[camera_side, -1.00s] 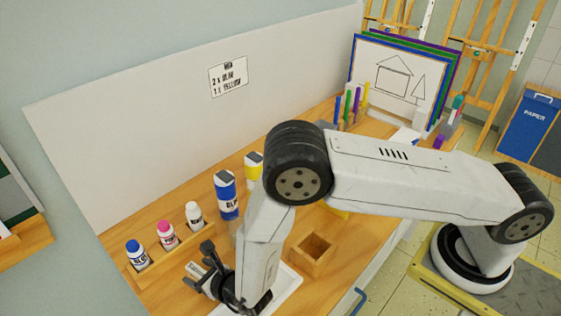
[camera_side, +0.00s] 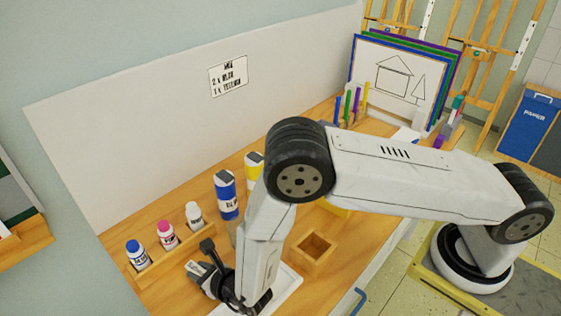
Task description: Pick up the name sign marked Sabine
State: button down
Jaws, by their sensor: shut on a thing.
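A small pale sign (camera_side: 196,268) with dark marks, likely the name sign, shows at my gripper near the front left of the wooden bench. Its lettering is too small to read, so I cannot confirm the name Sabine. My black gripper (camera_side: 207,268) is shut on this sign. My forearm hides part of the gripper and the area behind it. I cannot tell whether the sign touches the bench or is lifted.
A wooden rack (camera_side: 165,255) with blue, pink and white bottles stands to the left. A large blue bottle (camera_side: 227,195) and a yellow one (camera_side: 254,167) stand behind.

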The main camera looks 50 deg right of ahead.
jog(key=shift+r, duration=0.6)
jog(key=s+d+r, duration=0.3)
jog(key=s+r, duration=0.2)
jog(key=s, duration=0.1)
jog(key=s+d+r, duration=0.3)
jog(key=s+r, duration=0.3)
jog(key=shift+s+d+r, duration=0.2)
jog(key=shift+s+d, duration=0.05)
jog(key=shift+w, duration=0.1)
dwell(0.6)
